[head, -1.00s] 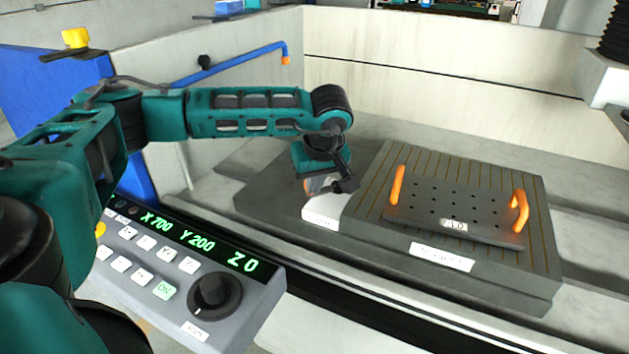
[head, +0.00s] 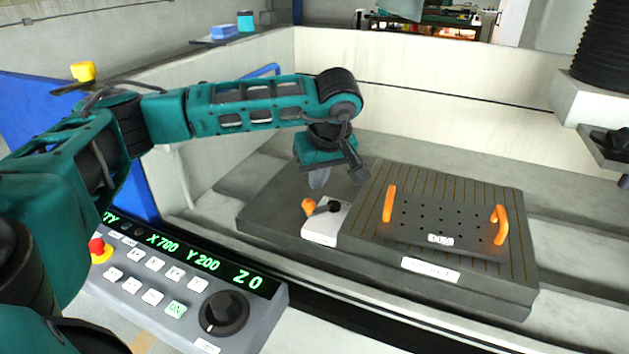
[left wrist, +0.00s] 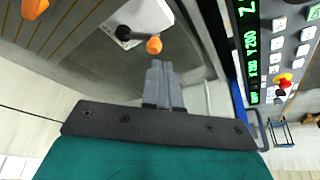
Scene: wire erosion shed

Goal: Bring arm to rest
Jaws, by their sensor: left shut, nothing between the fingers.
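My left gripper (head: 319,179) hangs above the grey machine bed, and its fingers are together with nothing between them. It also shows in the left wrist view (left wrist: 163,72), with its closed fingers pointing toward an orange-tipped lever. The lever's orange knob (head: 309,206) sits on a small white block (head: 322,228) beside the slotted plate. In the head view the fingertips are above the knob and look apart from it. The knob (left wrist: 154,45) shows just beyond the fingertips in the left wrist view. My right gripper is in neither view.
A slotted plate (head: 518,262) carries a dark perforated plate (head: 400,235) with two orange handles. A control panel (head: 175,322) with green digits, buttons and a black dial stands in front. Pale tank walls (head: 450,80) enclose the bed. A black bellows column (head: 605,45) hangs at the right.

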